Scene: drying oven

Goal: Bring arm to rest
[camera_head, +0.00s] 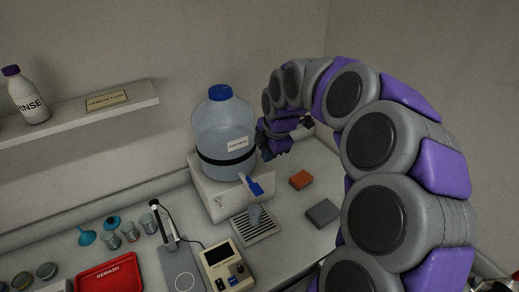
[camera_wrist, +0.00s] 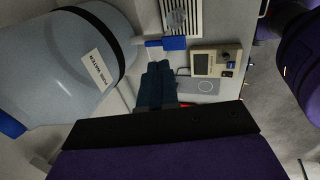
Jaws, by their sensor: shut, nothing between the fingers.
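My arm (camera_head: 376,140) rises from the lower right of the head view, arches over and bends down to the left. My gripper (camera_head: 266,150) is beside the right side of a large clear water jug (camera_head: 217,133) with a blue cap. Its tips are hard to make out there. In the wrist view my gripper (camera_wrist: 158,66) shows dark fingers together, with nothing between them. The fingertips appear close to the blue tap (camera_wrist: 174,43) in that view, but I cannot tell whether they touch. The tap lever (camera_head: 252,185) is also in the head view.
The jug stands on a white block (camera_head: 218,204). Below the tap, a small cup (camera_head: 255,214) sits on a slatted drain tray (camera_head: 262,234). A meter (camera_head: 226,268), an orange sponge (camera_head: 301,179), a grey block (camera_head: 323,212) and a red tray (camera_head: 108,273) share the counter. A shelf (camera_head: 135,102) holds a rinse bottle (camera_head: 27,97).

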